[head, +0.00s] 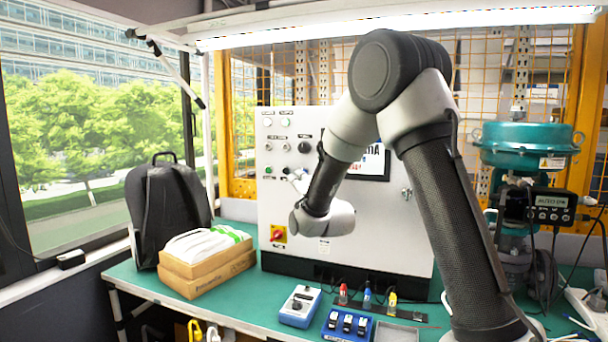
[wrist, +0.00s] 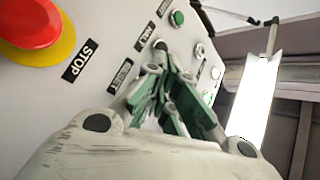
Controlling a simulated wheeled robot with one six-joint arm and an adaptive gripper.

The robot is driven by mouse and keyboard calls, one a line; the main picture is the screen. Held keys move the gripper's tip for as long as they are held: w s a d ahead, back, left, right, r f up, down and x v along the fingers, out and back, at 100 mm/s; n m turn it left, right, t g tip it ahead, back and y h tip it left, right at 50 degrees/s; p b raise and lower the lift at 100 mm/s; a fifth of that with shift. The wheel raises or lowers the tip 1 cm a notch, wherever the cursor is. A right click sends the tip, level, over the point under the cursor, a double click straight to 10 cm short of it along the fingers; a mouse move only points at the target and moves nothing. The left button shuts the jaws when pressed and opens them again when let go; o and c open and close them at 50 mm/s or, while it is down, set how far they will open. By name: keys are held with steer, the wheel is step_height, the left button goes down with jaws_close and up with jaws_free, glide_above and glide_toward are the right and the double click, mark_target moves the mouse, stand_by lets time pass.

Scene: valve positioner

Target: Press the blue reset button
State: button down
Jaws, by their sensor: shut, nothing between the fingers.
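The white control cabinet (head: 380,225) stands at the back of the bench, with rows of small buttons on its left part. My gripper (head: 290,176) is at the lower button row in the head view, small and partly hidden by my arm. In the wrist view my gripper (wrist: 168,78) is shut and empty, its green-padded fingers together and pointing at the panel. The RESET label (wrist: 122,77) shows just left of the fingers. The blue button's face cannot be made out; the fingers cover the panel beside that label. Whether they touch it cannot be told.
A red stop button (wrist: 28,22) on a yellow disc sits left of my gripper. A red-yellow switch (head: 278,234) is lower on the cabinet. Cardboard boxes (head: 205,270) lie left.

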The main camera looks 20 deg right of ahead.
steer(key=s+a, duration=0.1)
steer(key=s, duration=0.1)
steer(key=s+a, duration=0.2)
stand_by(0.3)
stand_by(0.4)
steer(key=s+a+f+n+g, duration=0.1)
steer(key=s+f+n+g, duration=0.2)
steer(key=f, duration=0.5)
steer(key=s+f+n+g, duration=0.1)
steer(key=f+n+g, duration=0.2)
steer(key=f+g, duration=0.35)
steer(key=s+d+f+n+g, duration=0.2)
steer(key=s+d+f+g, duration=0.15)
steer(key=s, duration=0.45)
steer(key=s+d+r+g+h, duration=0.1)
steer(key=s+d+r, duration=0.2)
steer(key=s, duration=0.7)
steer(key=s+d+r+n+g+h, duration=0.1)
steer(key=s+d+r, duration=0.3)
steer(key=s, duration=0.6)
steer(key=s+d+r+n+g, duration=0.1)
steer(key=s+d+r, duration=0.3)
steer(key=s+d, duration=0.3)
steer(key=s, duration=0.3)
steer(key=shift+s+h, duration=0.2)
steer(key=shift+h, duration=0.2)
